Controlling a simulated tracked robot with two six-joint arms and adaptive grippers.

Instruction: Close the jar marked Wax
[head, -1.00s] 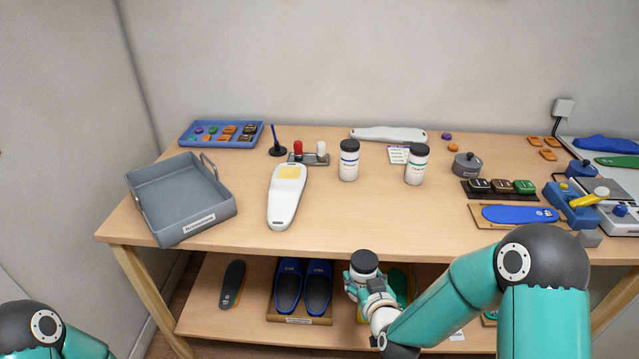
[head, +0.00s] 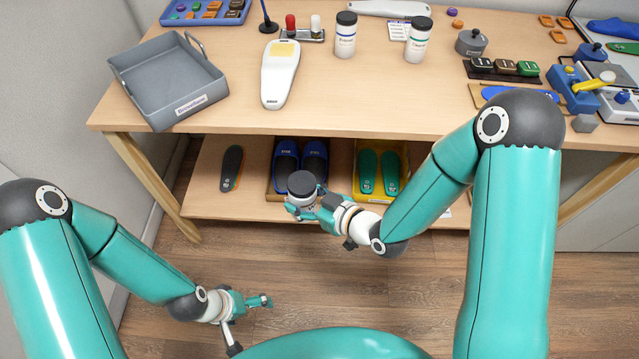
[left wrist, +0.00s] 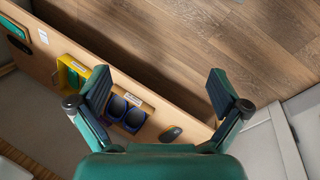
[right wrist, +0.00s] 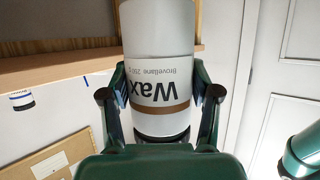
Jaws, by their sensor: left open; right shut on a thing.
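The jar marked Wax (right wrist: 158,60) is white with a brown band. In the right wrist view its lettering is upside down and a dark part shows at its lower end. In the head view the same jar (head: 302,200) is upright with a dark top, in front of the lower shelf. I cannot tell whether that top is a fully tightened lid. My right gripper (head: 306,210) is shut around the jar's side; its fingers flank it in the right wrist view (right wrist: 160,105). My left gripper (head: 262,300) is open and empty, low over the floor, and its spread fingers show in the left wrist view (left wrist: 160,95).
Two other white jars with dark lids (head: 345,38) (head: 417,42) stand on the table (head: 330,118). A grey tray (head: 150,105) is at the table's left. The floor in front is clear.

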